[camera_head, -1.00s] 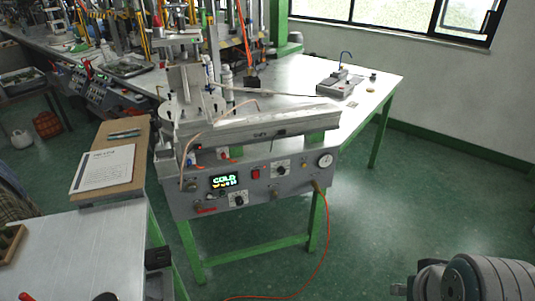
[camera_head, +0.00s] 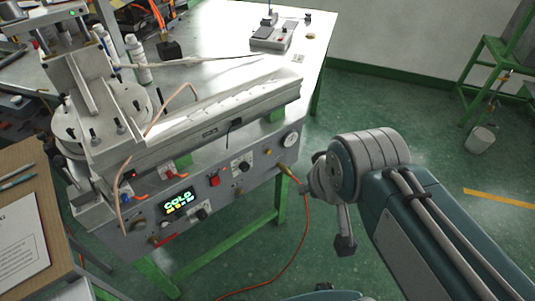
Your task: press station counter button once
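The wax injection station's grey front panel (camera_head: 225,193) is left of centre, below the metal press. It carries a lit display (camera_head: 178,203) reading "COLD", a red button (camera_head: 214,181), several dark knobs and a round gauge (camera_head: 291,140). A grey box with small buttons (camera_head: 275,36) stands on the table at the top. I cannot tell which button is the counter's. My arm reaches in from the lower right. My gripper (camera_head: 344,242) is partly hidden behind my arm, right of the panel and apart from it, and its opening cannot be made out.
An orange hose (camera_head: 304,225) hangs from the panel's right end to the floor. White bottles (camera_head: 137,58) stand behind the press. A board with a paper (camera_head: 20,240) is at the left. Green floor is open at the right, with a bucket (camera_head: 481,139) farther back.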

